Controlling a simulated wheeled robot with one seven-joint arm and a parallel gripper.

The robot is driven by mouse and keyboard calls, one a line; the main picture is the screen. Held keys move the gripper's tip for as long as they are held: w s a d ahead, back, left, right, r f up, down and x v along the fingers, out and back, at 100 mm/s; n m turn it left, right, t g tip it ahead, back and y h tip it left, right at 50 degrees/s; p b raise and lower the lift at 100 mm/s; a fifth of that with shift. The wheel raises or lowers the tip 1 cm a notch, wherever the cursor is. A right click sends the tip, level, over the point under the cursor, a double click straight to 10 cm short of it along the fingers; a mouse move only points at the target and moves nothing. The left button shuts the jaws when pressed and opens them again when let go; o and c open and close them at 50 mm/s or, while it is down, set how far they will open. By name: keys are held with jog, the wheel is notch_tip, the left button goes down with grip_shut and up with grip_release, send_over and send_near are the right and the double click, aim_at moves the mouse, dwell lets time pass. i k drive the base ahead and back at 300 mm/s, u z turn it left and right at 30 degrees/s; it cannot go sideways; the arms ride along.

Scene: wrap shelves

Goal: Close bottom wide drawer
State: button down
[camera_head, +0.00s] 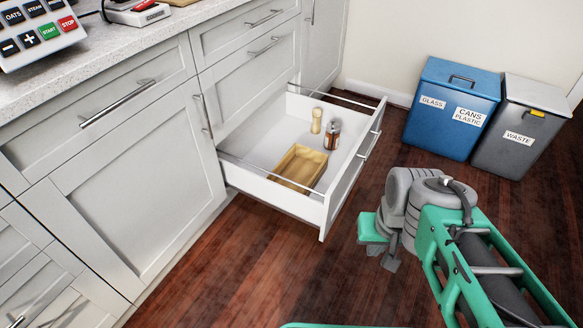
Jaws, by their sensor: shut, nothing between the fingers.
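The bottom wide drawer (347,178) is pulled well out from the lower cabinet, and its grey front panel with a bar handle (369,145) faces right. Inside it are a wooden tray (301,167), a pale shaker-like item (316,121) and a jar with a brown label (332,134). My gripper (390,264) is to the right of the drawer front, over the wooden floor and apart from the drawer. It is shut and empty, small in the picture, and partly hidden by my arm.
A blue recycling bin (453,107) and a grey waste bin (521,126) stand by the wall at the right. Other drawers and cabinet doors (140,180) are shut. A light countertop (95,68) runs above. Dark wooden floor (225,275) is clear in front of the cabinets.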

aim_at(250, 153)
jog(key=u, duration=0.4)
jog(key=i, duration=1)
